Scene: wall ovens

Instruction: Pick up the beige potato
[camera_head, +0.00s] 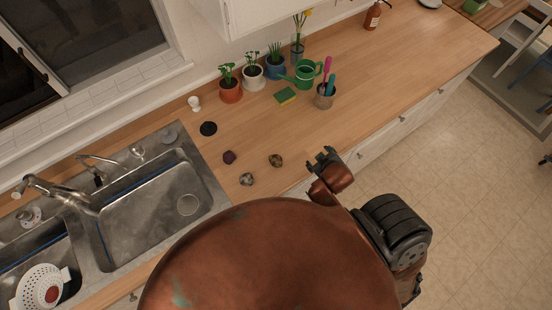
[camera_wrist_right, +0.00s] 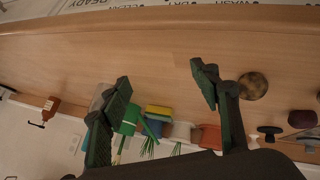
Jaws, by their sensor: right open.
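Three small round items lie on the wooden counter right of the sink. One is tan-brown and mottled (camera_head: 276,160), one pale greyish-beige (camera_head: 246,179), one dark purple (camera_head: 229,157). I cannot tell for sure which of the first two is the beige potato. My right gripper (camera_head: 325,160) is right of the tan-brown one, apart from it, near the counter's front edge. In the right wrist view, my right gripper (camera_wrist_right: 162,88) is open and empty, with the tan-brown item (camera_wrist_right: 252,86) just outside the right finger. The left gripper is not in view.
A metal sink (camera_head: 205,197) is at left. Potted plants, a green watering can (camera_head: 304,75), a sponge (camera_head: 286,95) and a utensil cup (camera_head: 325,98) stand toward the back. A black disc (camera_head: 208,128) lies behind the round items. Counter around them is clear.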

